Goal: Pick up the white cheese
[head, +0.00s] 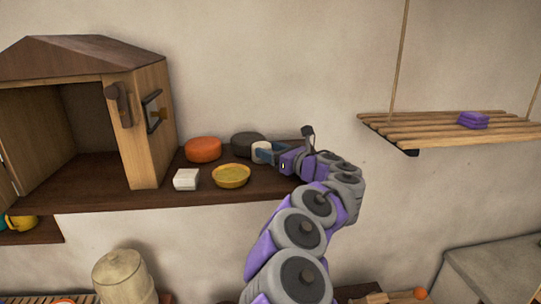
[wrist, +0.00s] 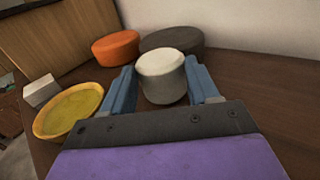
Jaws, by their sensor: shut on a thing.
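The white cheese is a short, pale round cylinder (head: 258,149) on the dark wooden shelf. It also shows in the wrist view (wrist: 161,66), standing upright between the two blue fingers. My gripper (wrist: 160,80) is shut on it, with one finger on each side. In the head view my gripper (head: 268,155) reaches in from the right, and its fingers partly hide the cheese. I cannot tell whether the cheese is touching the shelf or slightly raised.
A dark round thing (head: 246,142) is close behind the cheese, with an orange round one (head: 203,149) to its left. A yellow bowl (head: 231,177) and a white block (head: 186,179) stand nearer the shelf's front edge. A wooden house-shaped cabinet (head: 150,130) stands left.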

